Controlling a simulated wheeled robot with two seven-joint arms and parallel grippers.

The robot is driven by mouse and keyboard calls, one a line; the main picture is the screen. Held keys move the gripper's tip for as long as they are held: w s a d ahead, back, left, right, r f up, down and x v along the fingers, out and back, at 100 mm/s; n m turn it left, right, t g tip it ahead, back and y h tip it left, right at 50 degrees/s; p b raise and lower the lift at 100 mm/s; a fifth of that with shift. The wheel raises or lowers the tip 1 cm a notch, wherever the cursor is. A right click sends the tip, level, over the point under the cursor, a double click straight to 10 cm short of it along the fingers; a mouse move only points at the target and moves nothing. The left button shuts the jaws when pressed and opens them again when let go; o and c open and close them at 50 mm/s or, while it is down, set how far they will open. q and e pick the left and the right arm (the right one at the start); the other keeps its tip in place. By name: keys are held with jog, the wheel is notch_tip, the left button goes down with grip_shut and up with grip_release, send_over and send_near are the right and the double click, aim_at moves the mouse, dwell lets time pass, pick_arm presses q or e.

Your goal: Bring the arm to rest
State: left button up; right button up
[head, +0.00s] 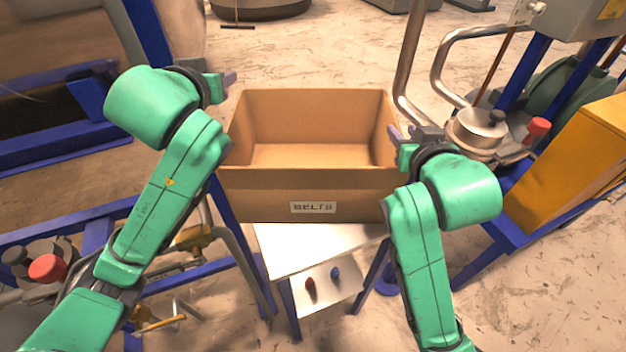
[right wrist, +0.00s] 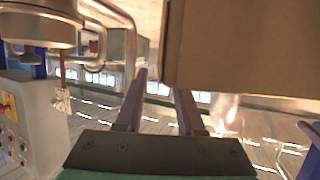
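My right arm is green, and its gripper (head: 411,134) is beside the right wall of an open cardboard box (head: 270,183). In the right wrist view the two dark fingers of this gripper (right wrist: 160,88) stand apart with nothing between them. The box (right wrist: 245,50) fills the upper right of that view, close to the right finger; I cannot tell whether they touch. My left gripper (head: 228,79) is raised near the box's far left corner. Its fingers are seen from the side, so their opening is unclear.
The box looks empty, carries a "BELTS" label, and sits on a small white table (head: 290,250) with a red and a blue knob. Metal pipes and a round steel chamber part (head: 476,132) stand close to my right gripper. A yellow cabinet (head: 575,165) is farther right. Blue frames stand left.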

jog(key=shift+v, duration=1.1)
jog(key=shift+w, duration=0.1)
